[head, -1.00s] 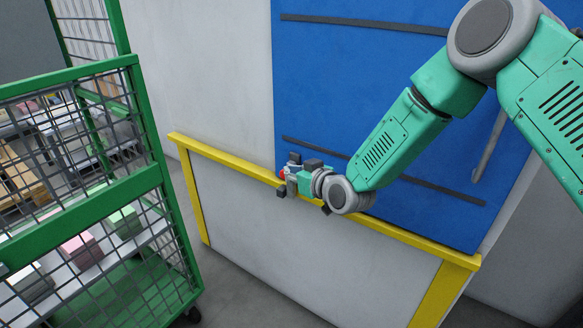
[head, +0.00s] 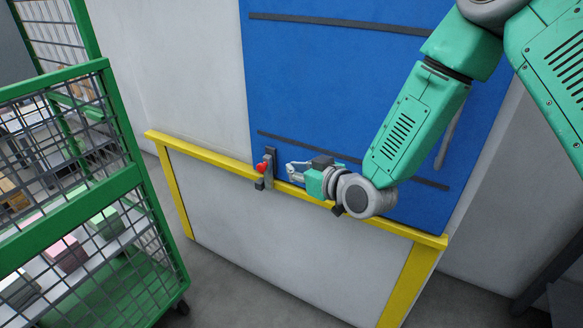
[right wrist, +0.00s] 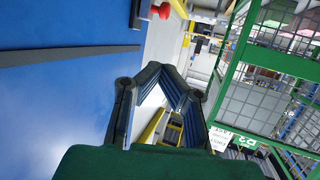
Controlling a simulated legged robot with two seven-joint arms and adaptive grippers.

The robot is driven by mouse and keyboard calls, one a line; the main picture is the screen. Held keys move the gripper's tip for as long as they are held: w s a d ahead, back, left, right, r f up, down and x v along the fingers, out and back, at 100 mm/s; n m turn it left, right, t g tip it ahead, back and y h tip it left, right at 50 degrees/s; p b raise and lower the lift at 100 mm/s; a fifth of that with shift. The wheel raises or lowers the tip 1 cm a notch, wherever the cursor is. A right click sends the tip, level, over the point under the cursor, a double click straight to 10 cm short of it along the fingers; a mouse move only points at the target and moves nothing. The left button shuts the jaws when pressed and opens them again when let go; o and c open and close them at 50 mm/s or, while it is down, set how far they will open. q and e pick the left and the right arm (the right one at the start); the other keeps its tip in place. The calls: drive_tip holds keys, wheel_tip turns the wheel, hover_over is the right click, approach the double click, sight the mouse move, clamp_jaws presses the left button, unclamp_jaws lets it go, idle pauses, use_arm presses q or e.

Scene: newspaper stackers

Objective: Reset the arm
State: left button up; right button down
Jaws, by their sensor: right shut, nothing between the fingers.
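My right arm comes in from the upper right in the head view. Its gripper (head: 291,169) is shut and empty, in front of the lower part of the blue panel (head: 335,75) and just above the yellow rail. In the right wrist view the dark fingers of the gripper (right wrist: 158,68) come together with nothing between them. A small grey latch with a red knob (head: 261,168) stands at the blue panel's lower left edge. The fingertips are a little to its right, apart from it. The red knob also shows at the top of the right wrist view (right wrist: 162,10). My left gripper is not in view.
A green wire-mesh cart (head: 128,178) with pink and green blocks stands at the left; it also shows in the right wrist view (right wrist: 232,75). A yellow rail (head: 210,157) runs along the low white wall (head: 290,250). Grey floor lies free between cart and wall.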

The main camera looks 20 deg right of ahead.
drive_tip(key=shift+d, duration=0.1)
drive_tip(key=s+f+m+g+h, duration=0.15)
drive_tip(key=s+f+g, duration=0.65)
drive_tip(key=s+f, duration=1.05)
drive_tip(key=s+d+f+g+h, duration=0.1)
drive_tip(key=s+d+f+g, duration=0.1)
drive_tip(key=s, duration=0.7)
drive_tip(key=s+d+f+m+g+h, duration=0.1)
drive_tip(key=s+d+f+g+h, duration=0.1)
drive_tip(key=s, duration=0.7)
drive_tip(key=shift+s+d+f+g, duration=0.25)
drive_tip(key=shift+s+f+g, duration=0.1)
drive_tip(key=shift+f+g, duration=0.35)
drive_tip(key=shift+r, duration=0.1)
